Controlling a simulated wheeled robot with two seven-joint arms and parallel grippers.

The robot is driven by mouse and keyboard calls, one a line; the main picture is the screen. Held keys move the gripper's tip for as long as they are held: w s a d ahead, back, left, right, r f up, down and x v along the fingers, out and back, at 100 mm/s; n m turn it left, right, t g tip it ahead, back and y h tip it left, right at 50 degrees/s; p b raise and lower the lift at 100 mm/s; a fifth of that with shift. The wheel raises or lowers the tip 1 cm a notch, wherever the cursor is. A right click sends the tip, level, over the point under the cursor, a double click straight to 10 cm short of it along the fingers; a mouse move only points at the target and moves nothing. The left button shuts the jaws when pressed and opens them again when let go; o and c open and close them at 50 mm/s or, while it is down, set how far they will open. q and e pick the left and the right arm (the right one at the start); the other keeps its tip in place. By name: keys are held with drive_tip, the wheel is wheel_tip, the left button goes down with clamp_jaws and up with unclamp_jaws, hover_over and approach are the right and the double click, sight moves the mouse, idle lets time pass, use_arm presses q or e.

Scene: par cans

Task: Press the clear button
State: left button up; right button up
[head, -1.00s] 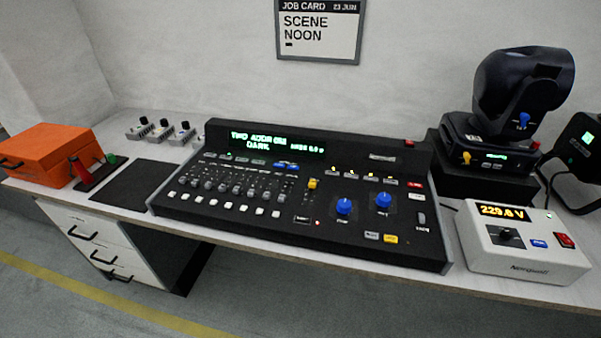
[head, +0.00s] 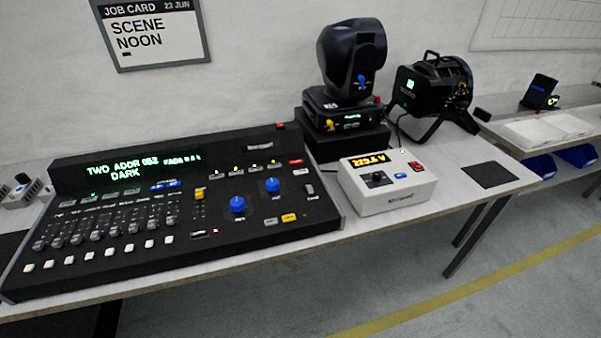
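The black lighting console (head: 130,260) lies on the bench at the left of the head view. Its display (head: 125,168) shows green text that reads roughly "TWO ADDR 053" and "DARK". On its right part are a yellow button (head: 289,217), a grey button (head: 271,222), a small red button (head: 296,162) and a white one (head: 300,172). Their labels are too small to read, so I cannot tell which is the clear button. Two blue knobs (head: 237,204) sit left of these buttons. Neither of my grippers is in view.
A white power box (head: 388,195) with an orange readout stands right of the console. A moving-head light (head: 350,75) on a black block and a black par can (head: 435,85) stand behind it. A job card (head: 152,35) hangs on the wall. A dark mat (head: 488,174) lies at right.

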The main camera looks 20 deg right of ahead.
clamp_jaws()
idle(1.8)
